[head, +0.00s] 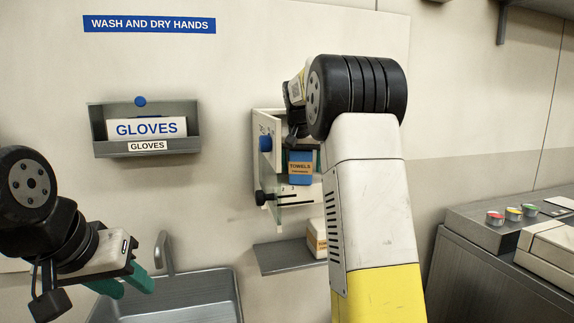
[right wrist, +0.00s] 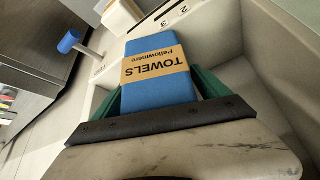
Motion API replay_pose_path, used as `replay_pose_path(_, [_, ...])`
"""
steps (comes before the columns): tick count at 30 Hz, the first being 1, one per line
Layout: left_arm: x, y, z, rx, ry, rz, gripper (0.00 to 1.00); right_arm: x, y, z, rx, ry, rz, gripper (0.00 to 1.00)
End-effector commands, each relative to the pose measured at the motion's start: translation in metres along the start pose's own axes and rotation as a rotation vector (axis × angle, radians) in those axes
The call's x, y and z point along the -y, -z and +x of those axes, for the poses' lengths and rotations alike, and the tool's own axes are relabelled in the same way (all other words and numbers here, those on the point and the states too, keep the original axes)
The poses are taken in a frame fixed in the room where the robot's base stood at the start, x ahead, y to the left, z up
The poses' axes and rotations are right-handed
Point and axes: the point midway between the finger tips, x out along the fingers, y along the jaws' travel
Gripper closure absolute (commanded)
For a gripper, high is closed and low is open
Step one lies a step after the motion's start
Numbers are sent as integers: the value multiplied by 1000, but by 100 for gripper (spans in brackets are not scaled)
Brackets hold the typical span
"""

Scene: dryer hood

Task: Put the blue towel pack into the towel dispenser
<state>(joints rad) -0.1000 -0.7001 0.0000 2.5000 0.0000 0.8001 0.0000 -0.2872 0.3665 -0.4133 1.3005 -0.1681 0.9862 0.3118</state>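The blue towel pack (head: 300,168), with a tan "TOWELS" band, is at the open towel dispenser (head: 260,125) on the wall. In the right wrist view the pack (right wrist: 160,75) lies between the green fingers of my right gripper (right wrist: 158,88), which press against its sides. Pale dispenser walls (right wrist: 235,40) surround or border it; I cannot tell whether it rests on the dispenser's floor. In the head view my right arm hides much of the dispenser and that gripper. My left gripper (head: 125,284) is empty, its green fingers apart, near the sink.
A blue knob (head: 265,143) and a black knob (head: 260,197) stick out at the dispenser's left side. Below is a grey shelf (head: 285,257) with a white box (head: 317,238). A gloves holder (head: 100,140) hangs left; a sink (head: 190,297) is below. A counter with coloured buttons (head: 495,218) stands right.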

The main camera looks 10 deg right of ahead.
Motion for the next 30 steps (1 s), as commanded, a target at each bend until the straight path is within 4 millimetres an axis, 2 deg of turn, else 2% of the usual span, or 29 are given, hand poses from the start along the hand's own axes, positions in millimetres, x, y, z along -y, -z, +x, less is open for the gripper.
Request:
replay_pose_path(7, [0, 0, 0, 0, 0, 0, 64, 0, 2, -2, -2, 0, 0, 15])
replay_pose_path(10, [0, 0, 0, 0, 0, 0, 64, 1, 2, -12, -3, 2, 0, 15])
replay_pose_path(24, [0, 0, 0, 0, 0, 0, 64, 1, 2, -104, -3, 2, 0, 15])
replay_pose_path(30, [0, 0, 0, 0, 0, 0, 64, 0, 2, -121, -1, 1, 0, 15])
